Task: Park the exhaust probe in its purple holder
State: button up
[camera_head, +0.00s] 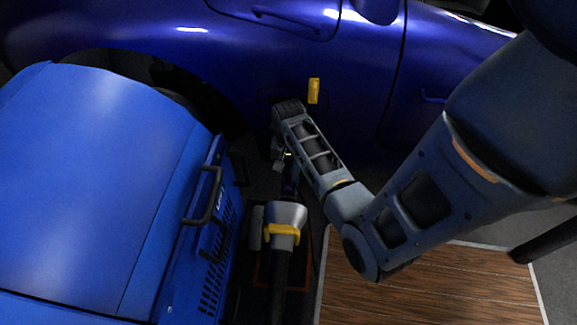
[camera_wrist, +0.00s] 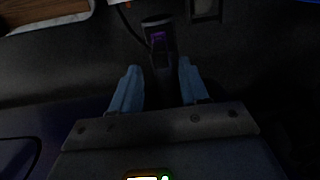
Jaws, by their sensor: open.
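My gripper (camera_head: 282,162) is low beside the blue car, at the end of my arm reaching in from the right. In the wrist view its two pale blue fingers (camera_wrist: 160,84) are apart, with no object seen between the tips. A dark upright piece with a purple part (camera_wrist: 158,37) stands just beyond the fingertips, roughly in line with the gap. A small purple patch (camera_head: 290,186) also shows below my gripper in the head view. I cannot tell holder from probe there. A silver cone with a yellow band (camera_head: 285,216) and dark hose is nearer the head camera.
A blue dynamometer cabinet (camera_head: 120,190) with a black handle fills the left. The blue car (camera_head: 200,45) stands behind. A wooden surface (camera_head: 430,285) lies at lower right. A thin dark cable (camera_wrist: 132,28) runs beside the purple-marked piece.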

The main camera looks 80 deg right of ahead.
aim_at(289, 175)
notch_tip(289, 175, down, 2)
jog(key=shift+f+b, duration=0.15)
jog(key=shift+b, duration=0.7)
jog(key=shift+f+b, duration=0.45)
jog(key=shift+f, duration=1.2)
jog(key=shift+c, duration=0.2)
grip_shut()
jog(key=shift+r+p, duration=0.75)
jog(key=shift+p, duration=0.25)
jog(key=shift+r+p, duration=2.05)
jog(key=shift+p, duration=0.35)
